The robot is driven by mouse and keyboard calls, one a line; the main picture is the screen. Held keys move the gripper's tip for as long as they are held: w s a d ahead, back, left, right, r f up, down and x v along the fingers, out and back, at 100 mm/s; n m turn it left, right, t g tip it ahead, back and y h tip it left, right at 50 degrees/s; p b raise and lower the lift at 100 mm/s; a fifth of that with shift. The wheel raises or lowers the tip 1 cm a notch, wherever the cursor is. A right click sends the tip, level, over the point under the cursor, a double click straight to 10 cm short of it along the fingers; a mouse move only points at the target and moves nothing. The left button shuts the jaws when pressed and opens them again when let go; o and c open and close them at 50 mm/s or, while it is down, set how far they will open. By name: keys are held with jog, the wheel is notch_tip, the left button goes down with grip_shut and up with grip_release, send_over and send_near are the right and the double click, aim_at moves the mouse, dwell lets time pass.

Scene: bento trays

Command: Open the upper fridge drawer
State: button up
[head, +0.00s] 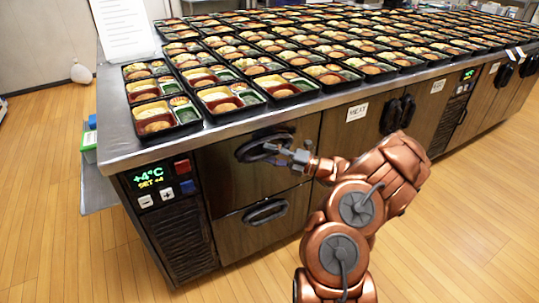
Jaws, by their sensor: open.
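The upper fridge drawer (228,175) is a dark front on the left of the counter, and it looks closed. Its black oval handle (262,147) runs across the upper part of the front. My gripper (280,151) is open at the right part of this handle. I cannot tell whether the fingers touch the handle or go around it. My copper arm reaches in from the lower right and hides part of the counter front. The lower drawer (240,232), with its own black handle (265,212), looks closed below.
Many filled bento trays cover the steel counter top (116,130). A control panel (155,188) showing +4°C is left of the drawers. Cabinet doors with black handles (398,114) and a MEAT label (357,112) are to the right. The wooden floor in front is clear.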

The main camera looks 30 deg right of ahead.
jog(key=shift+w, duration=0.1)
jog(key=shift+c, duration=0.4)
grip_shut()
